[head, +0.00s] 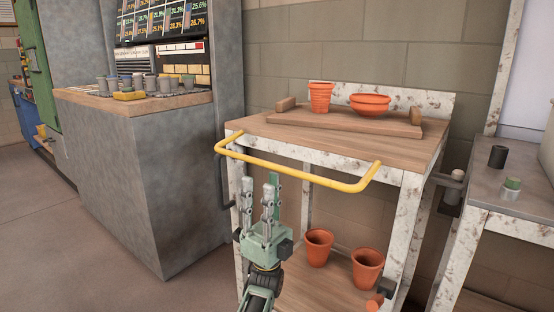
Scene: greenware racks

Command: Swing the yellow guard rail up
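The yellow guard rail (300,173) is a bent bar along the front of a rack with a wooden top (340,142). Its ends meet the rack near the front corners, and its long bar sits out in front of and slightly below the top's edge. My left gripper (258,184) is below the left part of the rail with its fingers pointing up. The fingers are apart with nothing between them, and the tips appear a little short of the rail.
A terracotta pot (320,97) and bowl (369,104) stand on a board on the rack top. Two pots (318,247) (367,269) stand on the lower shelf. A grey bench (512,190) is close on the right, a grey counter (150,185) on the left.

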